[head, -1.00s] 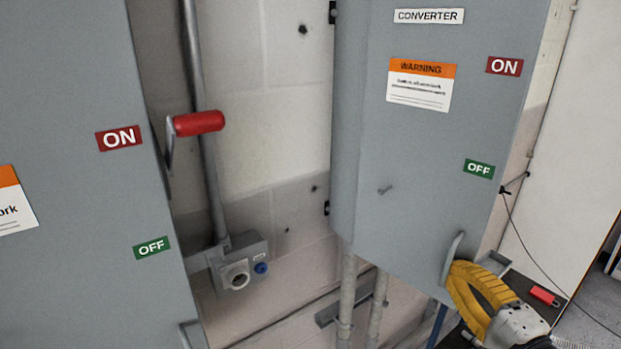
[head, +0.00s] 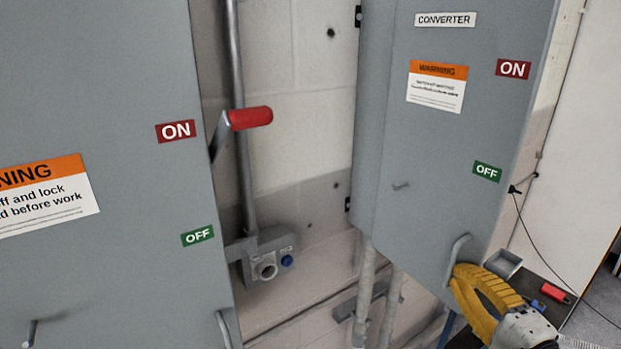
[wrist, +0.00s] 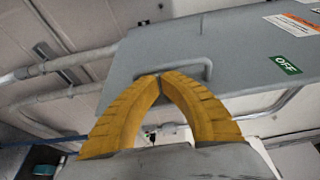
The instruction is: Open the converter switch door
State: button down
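The grey converter switch door (head: 440,150) stands at the right of the head view, with a CONVERTER label (head: 445,19) near its top. Its metal pull handle (head: 458,248) is at the lower right of the door. My gripper (head: 462,275) with yellow fingers is at this handle. In the wrist view, the fingertips (wrist: 159,76) meet at the bar of the handle (wrist: 195,66), so the gripper looks shut on it. The fingers hide part of the handle. I cannot tell whether the door stands ajar.
Another grey cabinet (head: 90,110) fills the left. A red-handled lever (head: 250,118) sticks out beside it. Pipes (head: 245,170) and a socket box (head: 266,262) are on the wall between. A dark surface at lower right bears a red item (head: 553,293). Floor shows at far right.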

aim_at(477, 230)
notch_tip(477, 230, up, 10)
jog(key=shift+f, duration=0.15)
dwell(0.7)
